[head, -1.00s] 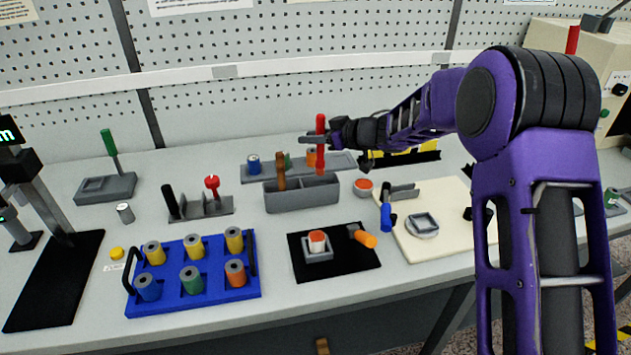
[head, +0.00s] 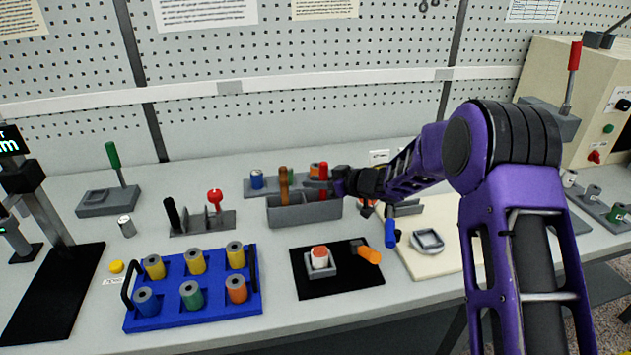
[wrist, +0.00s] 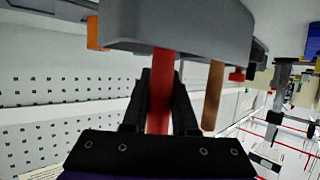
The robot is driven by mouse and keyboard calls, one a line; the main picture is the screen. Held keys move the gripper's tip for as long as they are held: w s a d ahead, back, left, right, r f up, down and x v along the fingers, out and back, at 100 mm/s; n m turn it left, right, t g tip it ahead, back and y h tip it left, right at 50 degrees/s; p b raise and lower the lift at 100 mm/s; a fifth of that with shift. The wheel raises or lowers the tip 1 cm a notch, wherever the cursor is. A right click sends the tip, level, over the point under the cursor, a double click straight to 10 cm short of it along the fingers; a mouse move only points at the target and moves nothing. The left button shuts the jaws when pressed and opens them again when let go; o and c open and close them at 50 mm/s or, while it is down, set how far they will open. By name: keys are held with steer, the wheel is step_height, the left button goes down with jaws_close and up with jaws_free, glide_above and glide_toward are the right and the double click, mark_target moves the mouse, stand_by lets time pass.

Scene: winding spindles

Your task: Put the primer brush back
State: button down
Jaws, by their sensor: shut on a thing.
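The primer brush, taken to be the red-handled one (head: 323,168), stands upright at the right part of the grey brush holder (head: 300,213). My gripper (head: 324,184) is shut on its red handle, coming from the right. In the wrist view the red handle (wrist: 161,95) runs between my fingers (wrist: 160,78) to the rim of the grey holder (wrist: 195,28). The brush's lower end is hidden by the holder wall. A brown handle (head: 284,180) stands in the left part of the holder and shows beside the red one in the wrist view (wrist: 213,95).
A grey rack with spools (head: 257,182) stands behind the holder. A black mat (head: 305,285) with a small cup and an orange-handled tool lies in front. A cream board (head: 450,255) lies to the right, a blue spool tray (head: 205,313) to the front left.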

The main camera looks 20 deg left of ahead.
steer(key=c, duration=0.7)
jaws_free()
steer(key=shift+r, duration=0.15)
steer(key=v, duration=1.2)
steer(key=shift+p, duration=0.35)
